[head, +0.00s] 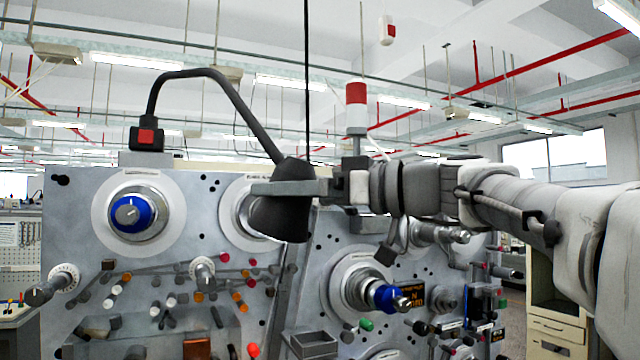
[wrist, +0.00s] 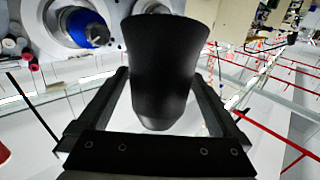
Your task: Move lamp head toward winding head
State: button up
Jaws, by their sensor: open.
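The black lamp head (head: 282,217) hangs from a curved gooseneck (head: 205,75) whose base with a red switch (head: 146,136) sits on top of the machine panel. My gripper (head: 262,188) is at the upper part of the lamp head, with one finger passing in front of it. In the wrist view the lamp head (wrist: 163,65) stands between the two open fingers of my gripper (wrist: 162,82); I cannot tell whether either touches it. Two blue-tipped spindles show, one at the upper left (head: 138,213) and one at the lower right (head: 383,297); which is the winding head is unclear.
The grey panel (head: 75,230) carries several guide pegs and rollers. A red and white signal lamp (head: 356,105) stands close behind my gripper. A small grey tray (head: 314,345) sits low on the panel. A beige cabinet (head: 557,330) is at the right.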

grip_shut()
dwell(0.6)
